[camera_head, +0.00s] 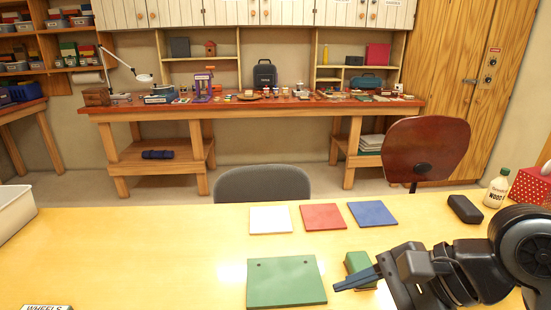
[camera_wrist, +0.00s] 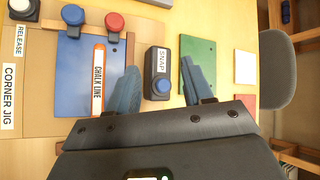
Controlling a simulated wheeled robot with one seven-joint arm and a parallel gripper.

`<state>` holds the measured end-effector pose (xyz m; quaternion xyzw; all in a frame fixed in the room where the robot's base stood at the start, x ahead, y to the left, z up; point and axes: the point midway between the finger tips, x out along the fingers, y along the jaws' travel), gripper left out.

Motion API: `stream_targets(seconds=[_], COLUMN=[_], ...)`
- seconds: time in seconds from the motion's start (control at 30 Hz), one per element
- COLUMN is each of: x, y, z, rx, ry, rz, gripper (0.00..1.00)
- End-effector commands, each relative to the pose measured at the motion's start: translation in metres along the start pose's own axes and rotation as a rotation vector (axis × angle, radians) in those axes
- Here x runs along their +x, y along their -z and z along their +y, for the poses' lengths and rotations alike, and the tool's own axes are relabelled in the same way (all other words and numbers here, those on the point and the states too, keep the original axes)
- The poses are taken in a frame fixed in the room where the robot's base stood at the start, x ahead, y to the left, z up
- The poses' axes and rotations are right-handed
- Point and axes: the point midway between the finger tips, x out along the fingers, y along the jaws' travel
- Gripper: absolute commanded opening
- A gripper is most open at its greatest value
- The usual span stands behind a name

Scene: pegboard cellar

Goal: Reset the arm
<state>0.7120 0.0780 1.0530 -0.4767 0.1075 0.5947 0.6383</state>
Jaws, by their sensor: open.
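My gripper (camera_wrist: 159,78) is open and empty. In the wrist view its two blue-grey fingers stand apart, and a black box marked SNAP with a blue button (camera_wrist: 160,86) shows between them, farther off. In the head view my arm comes in from the right, and a gripper finger (camera_head: 357,279) points left over the yellow table (camera_head: 130,255). A small green block (camera_head: 359,263) lies beside or behind this finger; I cannot tell whether they touch.
A green panel (camera_head: 285,282) lies left of my gripper. White (camera_head: 270,220), red (camera_head: 323,217) and blue (camera_head: 371,213) panels lie behind it. A corner jig (camera_wrist: 20,85) holds a blue panel (camera_wrist: 75,85). A black case (camera_head: 464,209) and glue bottle (camera_head: 496,188) stand right. The table's left middle is clear.

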Motion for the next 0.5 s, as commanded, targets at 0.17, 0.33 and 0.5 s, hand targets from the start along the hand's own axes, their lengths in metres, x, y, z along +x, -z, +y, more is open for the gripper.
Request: stream_targets(seconds=[0.17, 0.33, 0.5], x=[0.019, 0.024, 0.028], y=[-0.049, -0.071, -0.074], z=[-0.051, -0.076, -0.075], rx=[-0.123, -0.188, -0.216], ry=[0.315, 0.579, 0.779], rz=[-0.106, -0.102, -0.003], gripper=[0.51, 0.51, 0.51])
